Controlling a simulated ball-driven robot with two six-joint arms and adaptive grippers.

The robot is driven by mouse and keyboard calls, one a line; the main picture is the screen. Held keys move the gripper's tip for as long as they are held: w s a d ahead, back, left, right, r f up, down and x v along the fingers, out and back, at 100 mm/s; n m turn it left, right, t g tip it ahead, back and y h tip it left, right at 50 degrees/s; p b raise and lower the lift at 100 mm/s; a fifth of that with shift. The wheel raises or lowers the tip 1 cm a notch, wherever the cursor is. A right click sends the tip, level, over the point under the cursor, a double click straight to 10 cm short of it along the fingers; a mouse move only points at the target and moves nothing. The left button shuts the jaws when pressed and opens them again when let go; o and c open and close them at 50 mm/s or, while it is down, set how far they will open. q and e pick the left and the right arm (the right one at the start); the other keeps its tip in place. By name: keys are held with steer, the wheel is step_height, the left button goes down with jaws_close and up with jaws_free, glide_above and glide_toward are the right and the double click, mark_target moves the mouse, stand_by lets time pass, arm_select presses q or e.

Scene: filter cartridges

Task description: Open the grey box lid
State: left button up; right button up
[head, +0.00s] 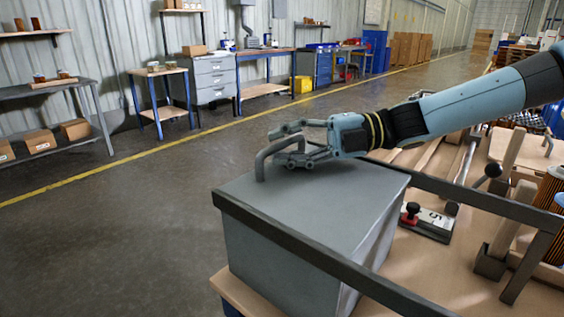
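The grey box (290,262) stands at the near edge of a wooden-topped bench. Its flat grey lid (315,208) lies level on top, with no gap visible. A grey bent-bar handle (262,165) rises from the lid's far left part. My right gripper (276,147) reaches in from the right, just above the lid. Its fingers are apart, one above and one below the handle's upper bar. I cannot tell whether they touch the bar. My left gripper is not in view.
A dark rail (300,250) runs along the box's near upper side, and another dark rail (470,195) crosses the bench at right. A black-knobbed device (428,222) sits right of the box. Open floor (120,235) lies to the left.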

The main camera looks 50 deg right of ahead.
steer(key=shift+w+a, duration=0.2)
jaws_close()
steer(key=shift+r, duration=0.1)
